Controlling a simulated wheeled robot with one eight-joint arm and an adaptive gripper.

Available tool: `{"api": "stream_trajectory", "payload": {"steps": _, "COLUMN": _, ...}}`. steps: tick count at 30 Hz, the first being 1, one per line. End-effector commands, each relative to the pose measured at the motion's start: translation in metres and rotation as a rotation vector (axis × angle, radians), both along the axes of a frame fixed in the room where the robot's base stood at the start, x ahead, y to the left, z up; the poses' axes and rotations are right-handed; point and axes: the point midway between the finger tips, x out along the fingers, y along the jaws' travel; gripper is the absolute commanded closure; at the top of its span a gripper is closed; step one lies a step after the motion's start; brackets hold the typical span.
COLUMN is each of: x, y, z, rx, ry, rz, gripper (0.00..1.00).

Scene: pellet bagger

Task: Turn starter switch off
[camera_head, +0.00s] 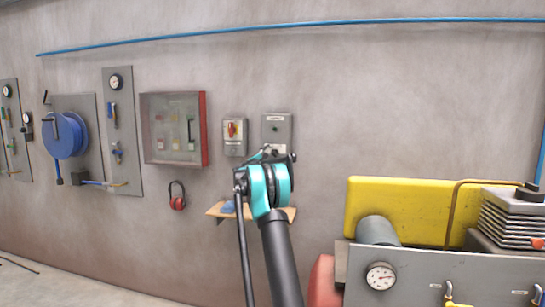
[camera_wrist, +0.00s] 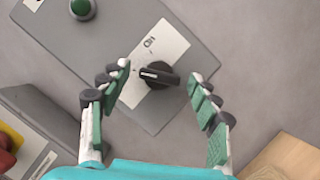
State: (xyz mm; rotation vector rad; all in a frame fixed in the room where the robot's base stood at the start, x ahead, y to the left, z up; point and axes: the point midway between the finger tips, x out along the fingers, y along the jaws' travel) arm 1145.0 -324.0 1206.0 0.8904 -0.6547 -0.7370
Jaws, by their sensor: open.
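The starter switch is a black rotary knob (camera_wrist: 158,75) with a white pointer line, on a grey box (camera_wrist: 195,45) with a white label that seems to read "On". A green round button or lamp (camera_wrist: 82,8) sits on the same box. In the wrist view my gripper (camera_wrist: 166,85) is open, one finger on each side of the knob, with gaps on both sides. I cannot tell how far the fingertips are from the box face. In the head view the grey box (camera_head: 277,122) is on the wall, its lower part hidden by my arm, as is the knob.
Left of it is a box with a red switch (camera_head: 233,131), also in the wrist view as a red knob on yellow (camera_wrist: 5,155). A wooden shelf (camera_head: 218,210) is below. A yellow machine (camera_head: 400,205) stands at the right.

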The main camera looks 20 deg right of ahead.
Motion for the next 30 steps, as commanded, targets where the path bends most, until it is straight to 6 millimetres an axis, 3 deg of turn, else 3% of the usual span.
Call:
{"api": "stream_trajectory", "payload": {"steps": 18, "x": -0.060, "y": 0.083, "z": -0.020, "rx": 0.000, "ry": 0.000, "rz": 0.002, "gripper": 0.38}}
{"api": "stream_trajectory", "payload": {"steps": 30, "x": -0.069, "y": 0.094, "z": -0.024, "rx": 0.000, "ry": 0.000, "rz": 0.000, "gripper": 0.38}}
